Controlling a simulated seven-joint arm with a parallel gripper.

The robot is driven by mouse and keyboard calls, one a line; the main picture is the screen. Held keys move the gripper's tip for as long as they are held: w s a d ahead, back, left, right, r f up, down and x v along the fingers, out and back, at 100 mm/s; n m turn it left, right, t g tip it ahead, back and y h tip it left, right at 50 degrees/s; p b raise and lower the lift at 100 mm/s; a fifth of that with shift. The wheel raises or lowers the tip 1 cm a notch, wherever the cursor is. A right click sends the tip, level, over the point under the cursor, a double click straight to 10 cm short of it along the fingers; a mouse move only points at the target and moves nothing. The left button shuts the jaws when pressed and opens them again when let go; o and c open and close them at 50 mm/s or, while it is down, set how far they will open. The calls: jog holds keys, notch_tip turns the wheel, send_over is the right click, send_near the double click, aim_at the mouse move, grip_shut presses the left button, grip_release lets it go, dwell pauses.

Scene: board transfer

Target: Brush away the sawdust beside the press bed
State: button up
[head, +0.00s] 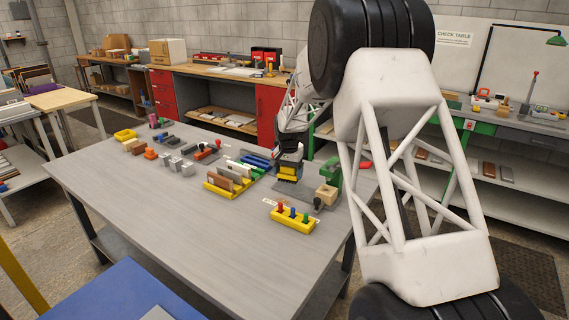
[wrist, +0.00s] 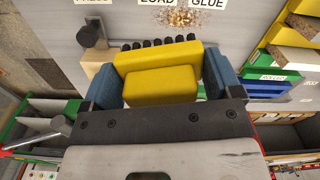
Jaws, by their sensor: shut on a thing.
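My gripper (wrist: 165,92) is shut on a yellow brush (wrist: 160,65) with dark bristle tufts along its far edge. In the head view my gripper (head: 290,158) holds the yellow brush (head: 288,171) low over the table, and I cannot tell whether the bristles touch it. Sawdust (wrist: 186,17) lies scattered on the grey surface between the LOAD and GLUE labels, beyond the bristles in the wrist view. The green press (head: 332,174) with its wooden block (head: 326,194) stands just right of the brush. The brush and gripper hide part of the press in the wrist view.
A yellow rack of boards (head: 230,185) stands left of my gripper. A yellow tray (head: 292,220) with red, blue and green-topped items stands at the front. Several small blocks lie further left. The table's (head: 170,215) near left part is clear.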

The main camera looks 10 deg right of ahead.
aim_at(291, 181)
jog(key=f+m, duration=0.1)
jog(key=d+f, duration=0.1)
jog(key=f, duration=0.1)
jog(key=w+f+m, duration=0.1)
jog(key=f, duration=0.1)
jog(key=shift+d+m, duration=0.3)
